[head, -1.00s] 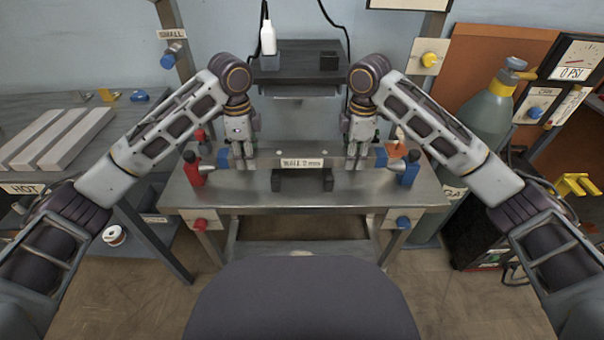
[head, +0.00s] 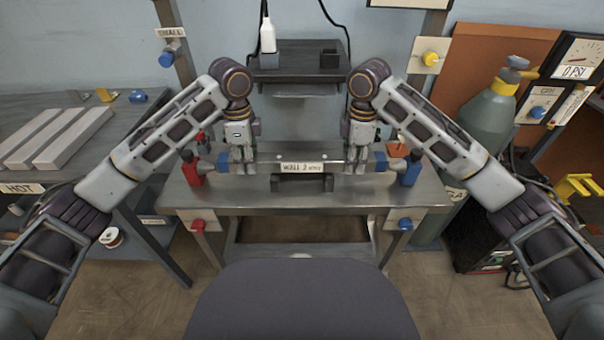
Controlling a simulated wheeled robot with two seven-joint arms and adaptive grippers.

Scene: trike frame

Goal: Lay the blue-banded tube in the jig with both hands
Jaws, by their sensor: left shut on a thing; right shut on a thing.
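The grey tube (head: 268,160) lies level across the middle of the head view, with a blue band at its left end (head: 223,162) and right end (head: 380,162). My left gripper (head: 244,164) is shut on it inside the left band. My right gripper (head: 356,164) is shut on it inside the right band. The jig's red clamp (head: 193,170) stands beyond the left end and its blue clamp (head: 410,170) beyond the right end. A dark cradle (head: 302,184) is below the tube's middle. I cannot tell whether the tube touches it.
A label reading "WALL 2 mm" (head: 307,167) shows at the tube's middle. The steel bench (head: 330,200) is clear in front of the jig. A gas cylinder (head: 488,108) stands at the right.

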